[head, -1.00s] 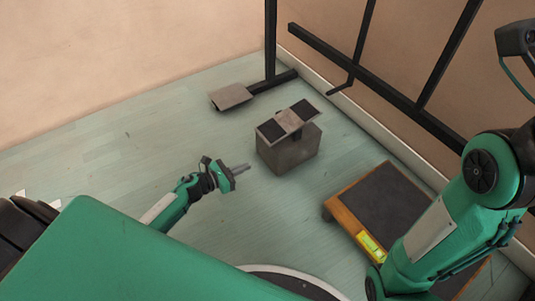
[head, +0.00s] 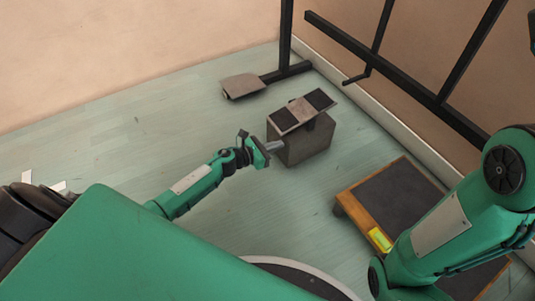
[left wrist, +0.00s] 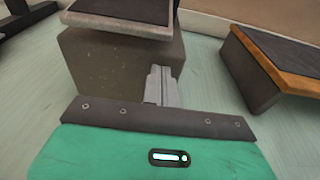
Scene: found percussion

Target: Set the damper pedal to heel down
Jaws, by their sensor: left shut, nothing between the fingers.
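The damper pedal appears to be the rocker plate (head: 301,111) with two black pads on a grey block (head: 302,145). Its plate slants across the block top, with one end toward my left arm and the other toward the wall; I cannot tell its exact tilt. My left gripper (head: 280,146) is shut and empty, at the near left face of the block, below the plate's near end. In the left wrist view, the shut fingers (left wrist: 161,83) stand before the block (left wrist: 105,65), with the plate's near end (left wrist: 120,16) above and left. Contact is unclear. My right gripper is out of view.
A small flat plate (head: 243,86) lies on the floor by the foot of a black metal frame (head: 376,65). A low wood-edged platform with a dark top (head: 397,197) stands at the right. Open floor (head: 150,140) lies to the left.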

